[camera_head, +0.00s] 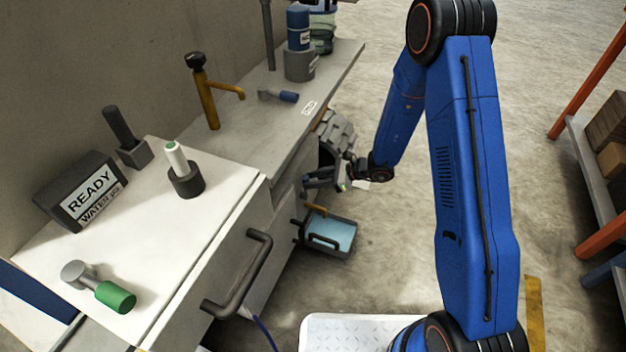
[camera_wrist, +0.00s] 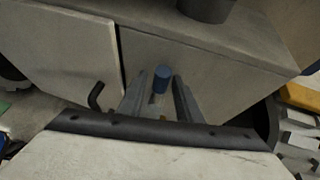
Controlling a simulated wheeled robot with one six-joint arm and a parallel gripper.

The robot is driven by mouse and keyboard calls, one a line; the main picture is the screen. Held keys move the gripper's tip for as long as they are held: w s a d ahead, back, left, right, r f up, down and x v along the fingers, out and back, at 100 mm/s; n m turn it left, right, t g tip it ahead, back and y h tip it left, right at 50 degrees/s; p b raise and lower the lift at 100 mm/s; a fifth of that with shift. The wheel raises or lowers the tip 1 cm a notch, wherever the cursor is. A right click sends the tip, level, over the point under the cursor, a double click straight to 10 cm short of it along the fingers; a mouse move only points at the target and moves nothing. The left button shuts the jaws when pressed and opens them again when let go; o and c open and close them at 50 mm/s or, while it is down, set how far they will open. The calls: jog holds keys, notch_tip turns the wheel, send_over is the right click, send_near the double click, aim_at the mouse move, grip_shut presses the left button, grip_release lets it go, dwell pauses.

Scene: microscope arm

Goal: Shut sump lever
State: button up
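My gripper (camera_head: 322,178) is low beside the front of the grey bench, its fingers pointing toward the cabinet. In the wrist view its two grey fingers (camera_wrist: 160,98) are spread apart. A small lever with a blue grip (camera_wrist: 162,78) shows between them in front of the grey cabinet face. I take it for the sump lever; whether the fingers touch it cannot be told, and it is hidden in the head view. Another lever with a blue grip (camera_head: 288,96) lies on the bench top. A lever with a green grip (camera_head: 115,296) lies on the white counter.
A dark tray of blue liquid (camera_head: 332,236) stands on the floor below my gripper, with a yellow spout (camera_head: 316,209) above it. A dark handle (camera_head: 240,275) sticks out from the white cabinet. A READY sign (camera_head: 85,190) stands on the counter.

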jog(key=shift+o, duration=0.4)
jog(key=v, duration=1.7)
jog(key=shift+d+r, duration=0.15)
jog(key=shift+r, duration=0.05)
jog(key=s+d+r+n+g+h, duration=0.1)
jog(key=s+r+n+h, duration=0.1)
jog(key=s+r+n, duration=0.45)
jog(key=s+d+r+n+g+h, duration=0.15)
jog(key=s+r+n, duration=0.25)
jog(key=s+r, duration=0.5)
jog(key=s+d+r+n+t+h, duration=0.2)
jog(key=s+d+r+n+h, duration=0.2)
jog(key=s+d+r, duration=0.2)
jog(key=s+d+r+n+t+h, duration=0.3)
jog(key=s+d+r+n+h, duration=0.1)
jog(key=s+d, duration=0.4)
jog(key=shift+s+d+r+n+h, duration=0.3)
jog(key=shift+s+r+n, duration=0.25)
jog(key=shift+s+r, duration=0.55)
